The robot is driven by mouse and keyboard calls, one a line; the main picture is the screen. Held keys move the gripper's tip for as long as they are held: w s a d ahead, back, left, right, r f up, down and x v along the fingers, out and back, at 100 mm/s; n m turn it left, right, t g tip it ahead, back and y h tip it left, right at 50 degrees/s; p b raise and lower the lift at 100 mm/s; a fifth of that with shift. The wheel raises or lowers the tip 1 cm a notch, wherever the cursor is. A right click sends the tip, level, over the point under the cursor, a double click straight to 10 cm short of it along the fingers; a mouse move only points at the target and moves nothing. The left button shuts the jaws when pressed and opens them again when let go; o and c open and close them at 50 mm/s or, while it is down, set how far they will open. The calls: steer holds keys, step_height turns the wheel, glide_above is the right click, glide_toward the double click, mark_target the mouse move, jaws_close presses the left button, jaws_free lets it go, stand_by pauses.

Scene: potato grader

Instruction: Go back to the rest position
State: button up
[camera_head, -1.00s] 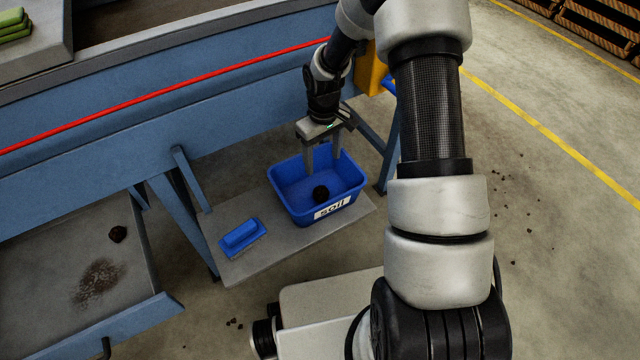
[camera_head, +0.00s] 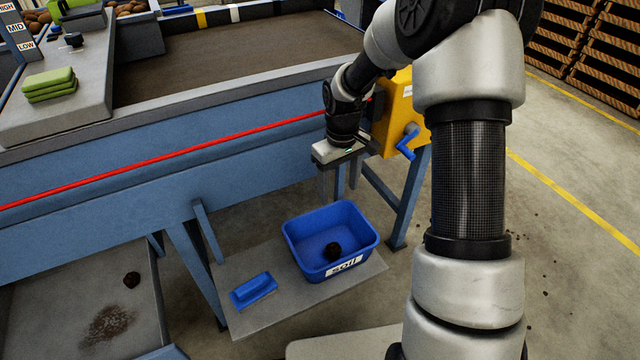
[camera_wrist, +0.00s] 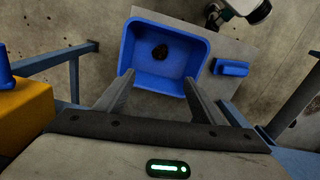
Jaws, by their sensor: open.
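My gripper (camera_head: 340,186) is open and empty, held above the back part of the blue bin labelled "soil" (camera_head: 297,229). In the wrist view my gripper's two fingers (camera_wrist: 158,92) stand apart, with the blue bin (camera_wrist: 196,62) beyond them. A dark clod (camera_head: 333,251) lies inside the bin, on its floor; it also shows in the wrist view (camera_wrist: 160,51). The fingertips are clear of the clod and partly overlap the bin's back rim in the head view.
A blue brush (camera_head: 253,290) lies left of the bin on a grey shelf (camera_head: 325,306). Another dark clod (camera_head: 131,279) and spilled soil (camera_head: 112,325) lie on a lower tray. A yellow box with a blue crank (camera_head: 407,142) stands right of my gripper. Green folded cloths (camera_head: 49,85) sit upper left.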

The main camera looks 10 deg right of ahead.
steer(key=s+r+m+t, duration=0.1)
steer(key=s+r, duration=0.3)
steer(key=r, duration=0.4)
steer(key=s+r+m+t, duration=0.1)
steer(key=s+r, duration=0.3)
steer(key=r, duration=0.5)
steer(key=s+r+m+t, duration=0.15)
steer(key=s+r, duration=0.25)
steer(key=s, duration=0.4)
steer(key=s+r+m+t, duration=0.15)
steer(key=s+r, duration=0.25)
steer(key=s, duration=0.5)
step_height(320, 180, up, 19)
steer(key=p, duration=1.9)
steer(key=shift+t, duration=0.3)
steer(key=shift+a, duration=0.1)
